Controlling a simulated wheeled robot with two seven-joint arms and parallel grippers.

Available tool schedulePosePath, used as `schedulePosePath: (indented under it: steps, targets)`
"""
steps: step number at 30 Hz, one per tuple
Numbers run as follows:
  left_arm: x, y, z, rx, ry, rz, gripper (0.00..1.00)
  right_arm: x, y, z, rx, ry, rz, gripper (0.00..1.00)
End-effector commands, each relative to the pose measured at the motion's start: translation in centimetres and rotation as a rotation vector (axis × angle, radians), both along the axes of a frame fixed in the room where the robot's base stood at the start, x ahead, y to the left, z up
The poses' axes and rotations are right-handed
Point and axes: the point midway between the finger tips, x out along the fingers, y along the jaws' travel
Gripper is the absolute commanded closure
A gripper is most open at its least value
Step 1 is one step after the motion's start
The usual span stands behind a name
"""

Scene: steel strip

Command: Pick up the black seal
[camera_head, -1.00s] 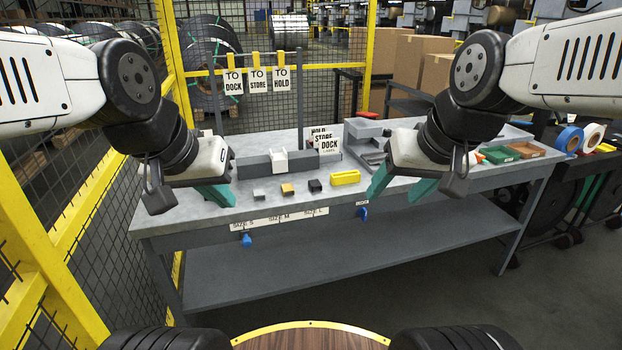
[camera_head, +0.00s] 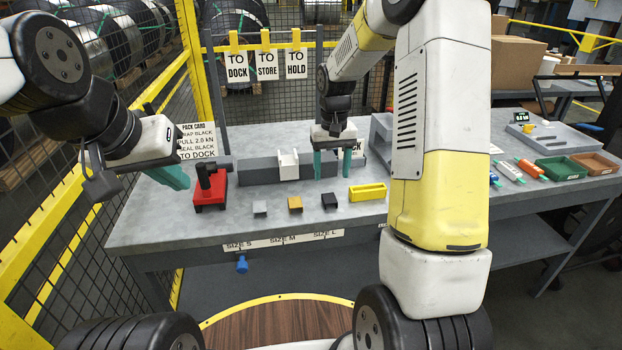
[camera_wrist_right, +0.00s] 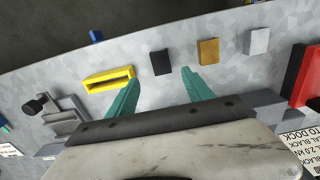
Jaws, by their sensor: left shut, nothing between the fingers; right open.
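The black seal (camera_head: 329,201) is a small dark block on the table, the rightmost in a row with a gold seal (camera_head: 295,204) and a grey seal (camera_head: 260,207). In the right wrist view the black seal (camera_wrist_right: 160,62) lies just ahead of the fingertips, roughly between their lines. My right gripper (camera_head: 333,176) is open and empty, pointing down behind the black seal; it also shows in the right wrist view (camera_wrist_right: 161,77). My left gripper (camera_head: 178,178) is shut and empty at the table's left side.
A yellow slotted block (camera_head: 368,192) lies right of the black seal. A red tool (camera_head: 209,190) stands at left. A grey block with a white piece (camera_head: 288,163) lies behind the seals. Green (camera_head: 558,170) and brown trays (camera_head: 595,163) are at right. My right arm hides part of the table.

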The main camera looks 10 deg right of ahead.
Motion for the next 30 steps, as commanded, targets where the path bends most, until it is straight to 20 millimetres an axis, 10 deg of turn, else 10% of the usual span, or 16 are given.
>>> schedulePosePath:
  steps: [18, 27, 30]
  targets:
    - [0.0, 0.0, 0.0, 0.000, 0.000, 0.000, 1.00, 0.0, 0.2, -7.5, -0.001, 0.009, 0.000, 0.40]
    - [0.0, 0.0, 0.0, 0.000, 0.000, 0.000, 1.00, 0.1, 0.2, -8.2, -0.001, 0.005, 0.000, 0.40]
    - [0.0, 0.0, 0.0, 0.000, 0.000, 0.000, 1.00, 0.1, 0.2, -8.1, -0.001, 0.005, 0.000, 0.56]
